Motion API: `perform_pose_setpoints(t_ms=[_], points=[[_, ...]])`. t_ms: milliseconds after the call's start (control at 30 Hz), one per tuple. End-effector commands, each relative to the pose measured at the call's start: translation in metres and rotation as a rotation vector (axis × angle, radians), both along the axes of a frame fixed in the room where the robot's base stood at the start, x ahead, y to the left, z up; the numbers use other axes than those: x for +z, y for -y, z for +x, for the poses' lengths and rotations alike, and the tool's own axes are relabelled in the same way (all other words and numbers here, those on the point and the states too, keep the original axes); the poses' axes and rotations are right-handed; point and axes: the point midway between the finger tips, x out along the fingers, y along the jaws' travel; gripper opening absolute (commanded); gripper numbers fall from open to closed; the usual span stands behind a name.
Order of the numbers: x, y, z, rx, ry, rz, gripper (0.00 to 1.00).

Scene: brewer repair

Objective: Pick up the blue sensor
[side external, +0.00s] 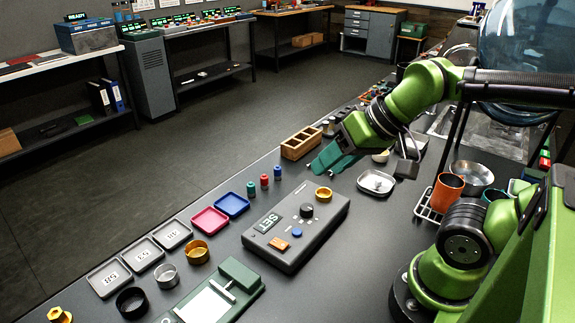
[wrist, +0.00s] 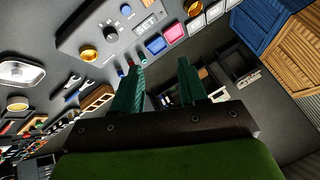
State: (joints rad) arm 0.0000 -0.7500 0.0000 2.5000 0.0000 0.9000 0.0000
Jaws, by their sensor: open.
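The blue sensor (side external: 277,172) is a small upright blue cylinder on the dark bench, at the right end of a row with a red sensor (side external: 264,181) and a green sensor (side external: 250,188). My gripper (side external: 324,161) is open, with teal fingers, above the bench and to the right of the blue sensor in the side view, apart from it. In the wrist view, my gripper (wrist: 160,66) shows two spread fingers with nothing between them. A small blue shape (wrist: 119,72) beside the left finger may be the blue sensor; the finger hides part of the row.
A grey device marked SET (side external: 300,225) lies in front of the sensors. A blue tray (side external: 232,205) and a pink-red tray (side external: 210,220) lie to their left. A wooden box (side external: 301,143) stands behind my gripper, and a metal dish (side external: 376,183) lies to its right.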

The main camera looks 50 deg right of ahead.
Motion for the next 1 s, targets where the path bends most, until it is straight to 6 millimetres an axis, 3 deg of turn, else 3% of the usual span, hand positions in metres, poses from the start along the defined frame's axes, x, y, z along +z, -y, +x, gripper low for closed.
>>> perform_pose_setpoints(t_ms=[100, 200, 467, 633, 767, 867, 1000], points=[[0.0, 0.0, 0.0, 0.0, 0.0, 0.0, 0.43], [0.0, 0.0, 0.0, 0.0, 0.0, 0.0, 0.56], [0.0, -0.001, 0.0, 0.002, 0.0, 0.0, 0.56], [-0.015, -0.001, 0.008, 0.008, -0.08, 0.025, 0.56], [-0.027, 0.01, 0.038, -0.1, -0.191, 0.131, 0.56], [-0.038, 0.027, 0.069, -0.347, -0.297, 0.277, 0.56], [-0.059, 0.062, 0.113, -0.808, -0.414, 0.474, 0.56]])
